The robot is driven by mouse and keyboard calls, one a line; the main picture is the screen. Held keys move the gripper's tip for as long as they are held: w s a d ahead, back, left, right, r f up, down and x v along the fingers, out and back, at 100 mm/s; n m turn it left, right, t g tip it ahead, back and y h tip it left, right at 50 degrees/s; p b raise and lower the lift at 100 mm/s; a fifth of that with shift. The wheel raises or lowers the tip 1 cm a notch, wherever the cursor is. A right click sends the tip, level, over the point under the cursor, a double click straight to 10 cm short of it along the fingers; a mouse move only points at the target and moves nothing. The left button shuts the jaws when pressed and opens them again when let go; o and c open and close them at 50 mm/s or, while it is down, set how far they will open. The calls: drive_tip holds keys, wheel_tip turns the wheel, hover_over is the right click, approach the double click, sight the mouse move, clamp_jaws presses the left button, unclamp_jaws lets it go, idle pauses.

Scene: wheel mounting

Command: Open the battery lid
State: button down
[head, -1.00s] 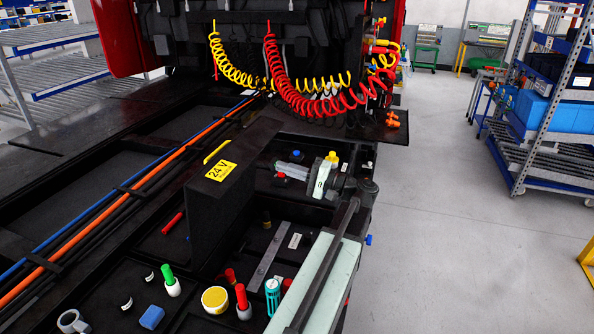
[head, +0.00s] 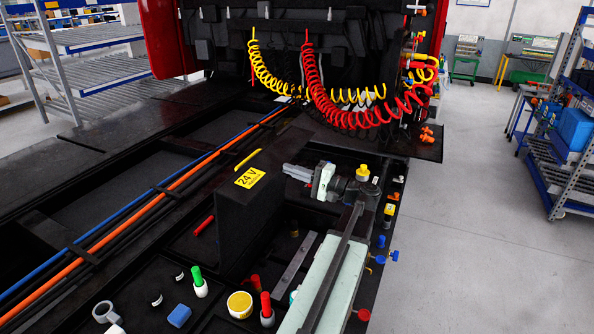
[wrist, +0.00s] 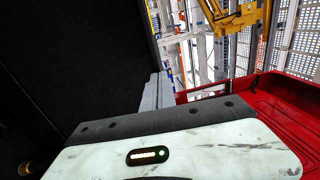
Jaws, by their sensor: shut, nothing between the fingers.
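The battery box (head: 250,215) is a tall black case standing in the truck chassis. Its dark top bears a yellow "24 V" label (head: 249,178) and a yellow strip (head: 247,158). The lid looks down on the box, though dark edges make this hard to tell. My gripper (head: 287,170) is shut and empty, pointing left, close to the right side of the box near its far end. I cannot tell whether it touches. In the wrist view the grey fingers (wrist: 157,90) are together beside a large black surface at the left.
Red and yellow coiled hoses (head: 330,95) hang behind the box. Blue and orange lines (head: 150,207) run along its left. A tray in front holds a green-capped bottle (head: 199,284), a yellow-lidded tub (head: 240,304) and a tape roll (head: 104,312). Open floor (head: 470,220) lies to the right.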

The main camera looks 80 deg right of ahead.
sight(274, 163)
drive_tip(key=shift+g+y, duration=0.3)
drive_tip(key=shift+g, duration=0.6)
drive_tip(key=w+r+p, duration=0.1)
drive_tip(key=w, duration=0.1)
drive_tip(key=w+r+p, duration=0.1)
drive_tip(key=w+p, duration=0.1)
drive_tip(key=w+d+r+p, duration=0.1)
drive_tip(key=w+p, duration=0.1)
drive_tip(key=shift+w+f, duration=0.1)
drive_tip(key=shift+w, duration=0.25)
drive_tip(key=shift+s, duration=0.1)
drive_tip(key=shift+s+a, duration=0.1)
drive_tip(key=shift+s, duration=0.15)
drive_tip(key=s+a+p, duration=0.1)
drive_tip(key=s+a, duration=0.1)
drive_tip(key=s, duration=1.1)
drive_tip(key=shift+r, duration=0.3)
